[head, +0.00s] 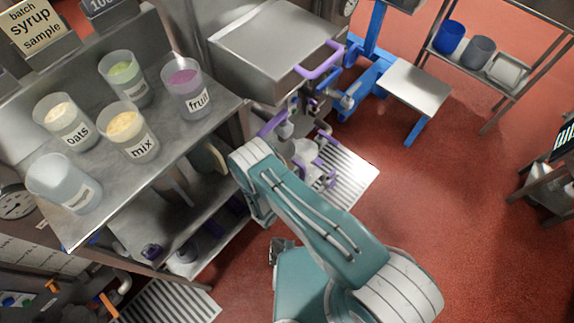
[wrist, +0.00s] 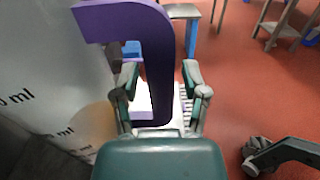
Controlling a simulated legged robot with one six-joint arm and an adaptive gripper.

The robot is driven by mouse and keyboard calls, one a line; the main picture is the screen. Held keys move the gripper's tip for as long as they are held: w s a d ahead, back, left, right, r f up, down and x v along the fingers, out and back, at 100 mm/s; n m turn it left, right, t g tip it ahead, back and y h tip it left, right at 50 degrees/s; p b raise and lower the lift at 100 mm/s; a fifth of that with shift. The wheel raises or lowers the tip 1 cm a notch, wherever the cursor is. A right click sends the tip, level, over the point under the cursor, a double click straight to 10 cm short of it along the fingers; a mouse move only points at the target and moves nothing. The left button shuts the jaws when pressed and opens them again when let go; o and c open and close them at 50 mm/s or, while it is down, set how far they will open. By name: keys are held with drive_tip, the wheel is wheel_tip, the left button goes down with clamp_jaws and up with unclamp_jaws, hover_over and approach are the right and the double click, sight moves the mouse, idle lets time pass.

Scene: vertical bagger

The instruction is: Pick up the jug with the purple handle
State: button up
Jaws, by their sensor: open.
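The jug (wrist: 45,65) fills the left of the wrist view, large and close. It is translucent pale plastic with ml markings and a tan patch low on its side. Its purple handle (wrist: 158,60) curves over the top and hangs down between the fingers of my gripper (wrist: 161,80). My gripper is open, one finger on each side of the handle. I cannot tell whether either finger touches it. In the head view my arm hides the gripper, and I cannot make out the jug clearly.
A steel counter (head: 95,222) at left holds several labelled tubs, including fruit (head: 183,88) and mix (head: 132,132). A steel machine with a purple bar handle (head: 320,60) stands behind my arm. A blue-framed step (head: 415,88) is beyond it. Red floor (head: 450,190) is open at right.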

drive_tip(key=shift+w+d, duration=0.1)
drive_tip(key=shift+w, duration=0.05)
clamp_jaws()
